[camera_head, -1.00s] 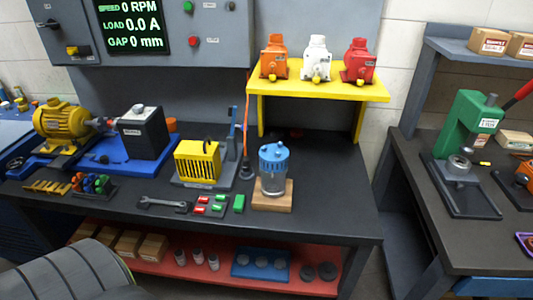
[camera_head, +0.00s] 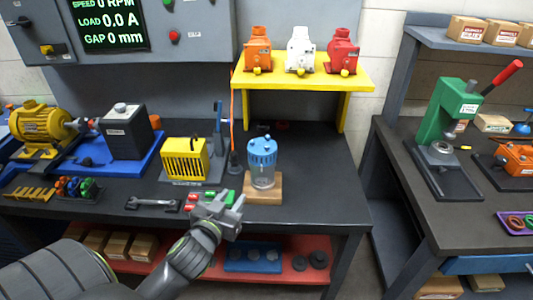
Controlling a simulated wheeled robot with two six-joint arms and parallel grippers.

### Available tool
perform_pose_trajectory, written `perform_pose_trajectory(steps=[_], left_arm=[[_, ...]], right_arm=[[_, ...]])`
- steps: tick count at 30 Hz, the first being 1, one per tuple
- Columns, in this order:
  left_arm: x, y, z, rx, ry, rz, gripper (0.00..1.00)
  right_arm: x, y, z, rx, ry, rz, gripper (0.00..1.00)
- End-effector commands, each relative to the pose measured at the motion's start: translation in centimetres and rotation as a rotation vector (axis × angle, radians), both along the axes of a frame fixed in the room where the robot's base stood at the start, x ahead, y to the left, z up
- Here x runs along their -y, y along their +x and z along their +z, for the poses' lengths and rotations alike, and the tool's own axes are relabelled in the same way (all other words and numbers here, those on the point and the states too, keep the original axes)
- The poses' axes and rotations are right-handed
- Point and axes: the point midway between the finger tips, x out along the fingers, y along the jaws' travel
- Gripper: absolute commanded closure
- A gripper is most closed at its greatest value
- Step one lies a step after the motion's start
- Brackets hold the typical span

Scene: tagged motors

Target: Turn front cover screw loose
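No screw marked as the front cover screw can be made out. Orange (camera_head: 258,50), white (camera_head: 300,50) and red (camera_head: 343,52) motor-like units stand on the yellow shelf (camera_head: 300,80), each with a small coloured knob low on its front. A yellow slatted cover (camera_head: 186,158) stands on a grey base on the bench. A yellow motor (camera_head: 42,122) is at the far left. My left gripper (camera_head: 231,198) is over the bench's front edge, by the red and green blocks. My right gripper is out of view.
A clear jar with a blue lid (camera_head: 262,150) on a wooden block stands just right of my gripper. A wrench (camera_head: 152,203) lies to the left. A green press (camera_head: 444,112) stands on the right bench (camera_head: 400,150). Bare bench lies right of the jar.

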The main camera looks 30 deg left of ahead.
Motion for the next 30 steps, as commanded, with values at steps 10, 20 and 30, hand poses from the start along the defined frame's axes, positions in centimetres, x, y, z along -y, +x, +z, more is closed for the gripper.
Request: perform_pose_trajectory(steps=[10, 20, 30], left_arm=[[1.0, 2.6, 4.5, 0.185, -0.004, -0.094, 0.66], [0.0, 8.2, 4.7, 0.183, -0.004, -0.092, 0.66], [-1.0, 14.0, 4.6, 0.181, -0.003, -0.091, 0.66]], right_arm=[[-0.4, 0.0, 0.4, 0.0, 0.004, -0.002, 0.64], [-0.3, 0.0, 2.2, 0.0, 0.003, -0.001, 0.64], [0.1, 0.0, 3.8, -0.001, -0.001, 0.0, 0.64]])
